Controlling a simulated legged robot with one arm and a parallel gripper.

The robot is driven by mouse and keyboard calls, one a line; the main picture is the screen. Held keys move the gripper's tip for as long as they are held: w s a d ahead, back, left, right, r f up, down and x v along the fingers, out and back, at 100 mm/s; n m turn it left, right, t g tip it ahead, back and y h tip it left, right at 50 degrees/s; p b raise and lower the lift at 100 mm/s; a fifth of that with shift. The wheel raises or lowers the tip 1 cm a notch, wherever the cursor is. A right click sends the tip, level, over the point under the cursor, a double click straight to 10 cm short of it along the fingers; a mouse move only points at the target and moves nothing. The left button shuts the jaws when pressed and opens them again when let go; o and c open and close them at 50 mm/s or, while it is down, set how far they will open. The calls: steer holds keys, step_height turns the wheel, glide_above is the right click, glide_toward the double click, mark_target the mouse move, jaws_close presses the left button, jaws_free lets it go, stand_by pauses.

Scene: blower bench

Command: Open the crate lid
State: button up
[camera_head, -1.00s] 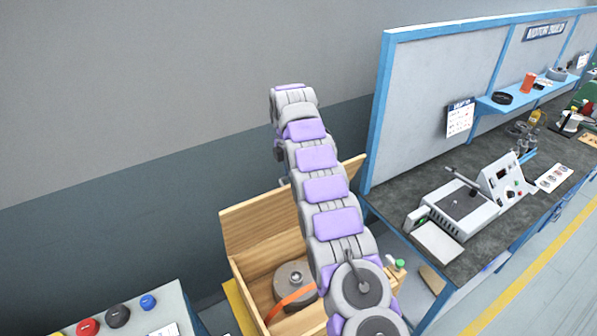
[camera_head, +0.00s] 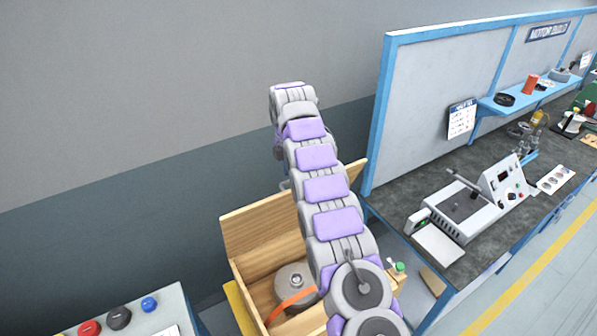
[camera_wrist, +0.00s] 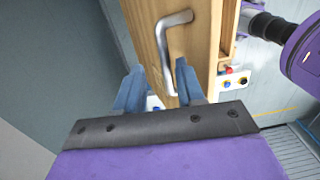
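A round grey part (camera_head: 293,279) and an orange strap (camera_head: 291,303) show inside. In the wrist view the lid (camera_wrist: 205,38) is close, with a bent metal handle (camera_wrist: 161,50) on its face. My gripper (camera_wrist: 161,82) has its two blue fingers apart, with the handle's lower end seen between them. Whether a finger touches the handle I cannot tell. In the head view my arm hides the gripper.
A blue-framed workbench (camera_head: 406,190) with a grey device (camera_head: 467,209) stands to the right of the crate. A table (camera_head: 172,309) with coloured knobs is at bottom left. A plain wall (camera_head: 120,100) is behind. Open floor with a yellow line (camera_head: 520,288) lies at far right.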

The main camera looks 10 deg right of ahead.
steer(key=shift+w+r+p, duration=0.2)
steer(key=shift+r+p, duration=2.6)
steer(key=shift+p, duration=0.15)
steer(key=shift+d, duration=0.1)
